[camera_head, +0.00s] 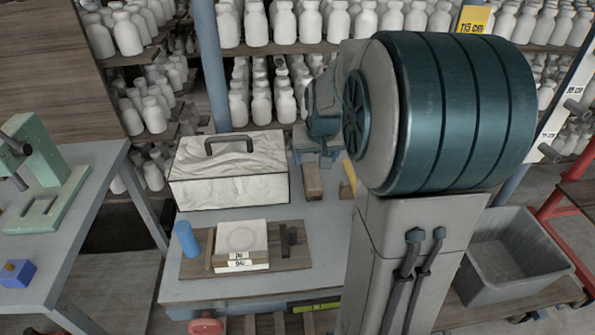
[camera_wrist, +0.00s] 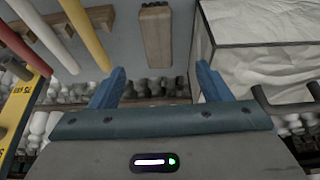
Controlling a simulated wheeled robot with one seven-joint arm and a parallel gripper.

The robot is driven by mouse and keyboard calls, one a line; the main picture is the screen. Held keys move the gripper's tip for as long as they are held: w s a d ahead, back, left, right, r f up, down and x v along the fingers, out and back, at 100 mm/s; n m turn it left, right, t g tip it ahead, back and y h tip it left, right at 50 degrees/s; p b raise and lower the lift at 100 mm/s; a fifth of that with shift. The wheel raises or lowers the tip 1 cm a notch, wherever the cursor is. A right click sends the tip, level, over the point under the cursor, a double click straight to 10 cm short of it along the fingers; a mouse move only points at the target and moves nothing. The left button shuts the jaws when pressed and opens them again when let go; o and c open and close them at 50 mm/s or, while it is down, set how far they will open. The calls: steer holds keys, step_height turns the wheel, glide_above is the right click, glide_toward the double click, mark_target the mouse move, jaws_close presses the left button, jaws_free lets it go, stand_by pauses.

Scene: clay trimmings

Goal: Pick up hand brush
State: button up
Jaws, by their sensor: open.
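The hand brush appears to be the brown wooden block (camera_head: 312,180) lying on the grey table, just right of the pale lidded box. In the wrist view the brown block (camera_wrist: 156,38) lies at the top centre, ahead of the gap between my fingers. In the head view my gripper (camera_head: 322,148) is beyond the block, at the table's back edge, partly hidden by my arm.
The pale box (camera_head: 228,188) with a dark handle stands close beside the block. A yellow rod (camera_head: 348,172) lies on its other side. A board (camera_head: 200,264) bears a white slab (camera_head: 241,243), with a blue cylinder (camera_head: 187,239) at its left. Shelves of white bottles stand behind.

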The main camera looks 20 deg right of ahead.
mark_target(313, 176)
steer(key=x, duration=1.4)
steer(key=shift+w+d, duration=0.35)
steer(key=shift+w, duration=0.1)
steer(key=shift+f+b, duration=0.3)
steer(key=shift+b, duration=0.15)
steer(key=c, duration=1.1)
